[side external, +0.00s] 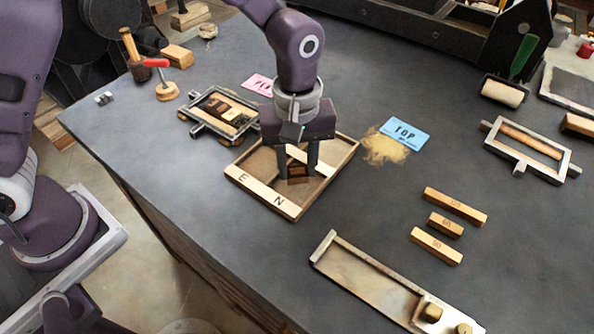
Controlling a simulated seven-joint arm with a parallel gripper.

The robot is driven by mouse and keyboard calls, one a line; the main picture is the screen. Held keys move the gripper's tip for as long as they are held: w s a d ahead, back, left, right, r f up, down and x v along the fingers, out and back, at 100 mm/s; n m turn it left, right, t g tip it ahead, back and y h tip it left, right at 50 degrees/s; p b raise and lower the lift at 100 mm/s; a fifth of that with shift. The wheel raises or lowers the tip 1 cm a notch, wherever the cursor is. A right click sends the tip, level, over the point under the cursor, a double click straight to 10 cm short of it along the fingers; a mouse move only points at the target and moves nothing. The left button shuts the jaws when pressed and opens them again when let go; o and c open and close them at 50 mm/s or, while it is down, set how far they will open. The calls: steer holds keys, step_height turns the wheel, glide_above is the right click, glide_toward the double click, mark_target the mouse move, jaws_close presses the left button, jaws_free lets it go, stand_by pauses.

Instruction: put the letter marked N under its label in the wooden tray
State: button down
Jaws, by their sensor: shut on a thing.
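The wooden tray (342,165) sits in the middle of the table. Its pale front strip (262,191) carries the labels E (243,178) on the left and N (279,201) on the right. My gripper (298,177) points straight down inside the tray's outline, behind the N label. It is shut on a small dark brown block (298,180), low at the tray floor. I cannot read a letter on the block, nor tell whether it touches the floor. My fingers and hand hide part of the tray's inside.
A metal frame with type blocks (222,112) stands close behind the tray at left. Several wooden bars (455,207) and a long metal-edged tray (375,280) lie at front right.

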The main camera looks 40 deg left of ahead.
steer(key=shift+f, duration=1.05)
steer(key=c, duration=0.9)
jaws_free()
steer(key=shift+f, duration=0.15)
steer(key=shift+c, duration=0.2)
